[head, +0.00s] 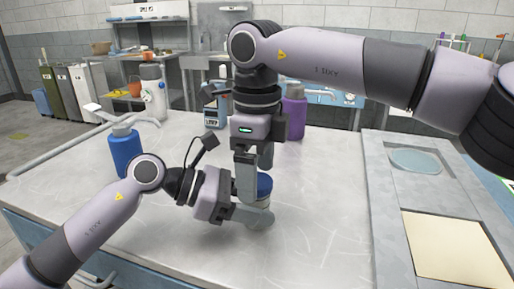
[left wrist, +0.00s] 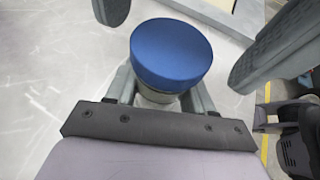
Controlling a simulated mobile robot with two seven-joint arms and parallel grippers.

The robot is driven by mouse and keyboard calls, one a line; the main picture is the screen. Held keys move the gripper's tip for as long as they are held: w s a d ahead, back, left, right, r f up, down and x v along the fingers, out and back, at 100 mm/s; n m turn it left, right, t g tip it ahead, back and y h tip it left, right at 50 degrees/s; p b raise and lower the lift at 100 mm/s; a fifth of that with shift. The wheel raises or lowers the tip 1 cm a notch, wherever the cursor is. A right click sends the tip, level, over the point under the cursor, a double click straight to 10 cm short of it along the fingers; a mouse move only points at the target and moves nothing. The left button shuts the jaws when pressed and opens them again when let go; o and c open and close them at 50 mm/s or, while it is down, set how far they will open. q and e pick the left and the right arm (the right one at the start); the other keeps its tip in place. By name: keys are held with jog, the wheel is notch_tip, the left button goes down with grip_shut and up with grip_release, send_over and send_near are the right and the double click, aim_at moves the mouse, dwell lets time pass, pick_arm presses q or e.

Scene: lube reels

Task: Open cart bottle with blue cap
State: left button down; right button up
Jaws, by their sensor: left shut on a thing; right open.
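The bottle with the blue cap (head: 264,185) stands upright on the cart top, partly hidden by my grippers. My left gripper (head: 258,212) is shut on the bottle's body below the cap. In the left wrist view, the cap (left wrist: 171,52) is on the bottle, and the pale body (left wrist: 158,97) shows between the left fingers (left wrist: 158,92). My right gripper (head: 257,176) reaches down from above and is open, its fingers on either side of the cap. In the left wrist view the right fingers (left wrist: 190,40) appear apart from the cap, with a gap on each side.
A blue bottle (head: 126,152) stands left on the cart top (head: 320,190), and a purple bottle (head: 293,117) at the back. A small device (head: 215,118) and a white canister (head: 152,92) are behind. A panel with a beige square (head: 455,248) lies right. The front middle is clear.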

jog(key=shift+f, duration=0.4)
jog(key=c, duration=1.2)
jog(key=shift+c, duration=0.2)
jog(key=n, duration=1.2)
jog(key=shift+r, duration=0.2)
